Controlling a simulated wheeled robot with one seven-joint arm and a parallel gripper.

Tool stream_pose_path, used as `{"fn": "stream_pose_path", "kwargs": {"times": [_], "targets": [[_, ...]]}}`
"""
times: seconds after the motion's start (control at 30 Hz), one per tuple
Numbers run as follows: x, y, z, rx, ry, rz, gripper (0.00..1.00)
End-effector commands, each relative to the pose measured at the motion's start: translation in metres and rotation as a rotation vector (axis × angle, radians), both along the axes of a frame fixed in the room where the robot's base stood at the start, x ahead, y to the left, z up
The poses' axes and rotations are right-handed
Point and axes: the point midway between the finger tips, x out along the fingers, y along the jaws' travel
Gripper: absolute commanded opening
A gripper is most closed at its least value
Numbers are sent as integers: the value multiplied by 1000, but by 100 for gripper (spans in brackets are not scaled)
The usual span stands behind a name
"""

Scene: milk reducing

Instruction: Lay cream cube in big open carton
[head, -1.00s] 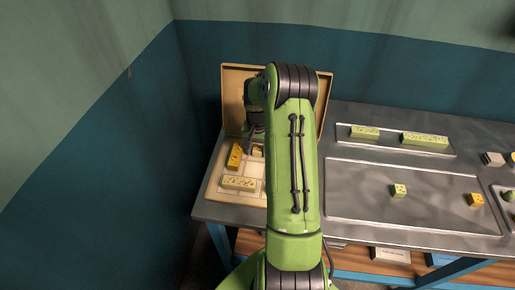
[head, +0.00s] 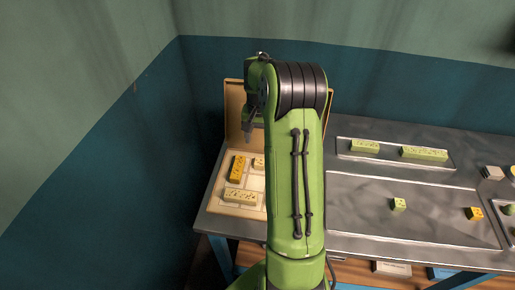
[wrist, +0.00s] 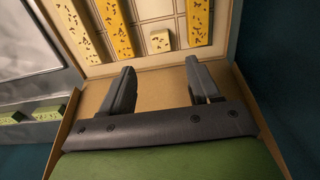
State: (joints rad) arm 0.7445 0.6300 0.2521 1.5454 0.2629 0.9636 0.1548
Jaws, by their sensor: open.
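The cream cube (head: 258,163) lies in the big open carton (head: 213,197) at the left end of the table, partly hidden by my arm in the head view. In the wrist view the cube (wrist: 160,40) sits alone in a marked cell, apart from my fingers. My gripper (head: 247,137) is open and empty, raised above the carton in front of its upright lid. In the wrist view the gripper (wrist: 161,68) shows its two fingers spread, with nothing between them.
The carton also holds an orange block (head: 237,169) and a long cream block (head: 241,196). Right of my arm, a back tray (head: 388,158) holds two long green blocks. A large tray (head: 360,215) holds a green cube (head: 398,204) and an orange cube (head: 474,213).

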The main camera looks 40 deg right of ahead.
Motion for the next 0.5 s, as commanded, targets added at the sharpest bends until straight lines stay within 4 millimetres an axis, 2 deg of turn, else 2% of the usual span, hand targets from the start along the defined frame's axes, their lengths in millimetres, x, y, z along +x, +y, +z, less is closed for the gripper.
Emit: {"fn": "stream_pose_path", "kwargs": {"times": [0.07, 0.13, 0.27, 0.4, 0.5], "targets": [[1, 12, 16, -17, -11, 37, 62], [-1, 36, 42, -52, -32, 108, 62], [-22, 101, 100, -131, -96, 294, 62], [-67, 164, 141, -194, -183, 482, 62], [-107, 203, 157, -221, -260, 612, 62]]}}
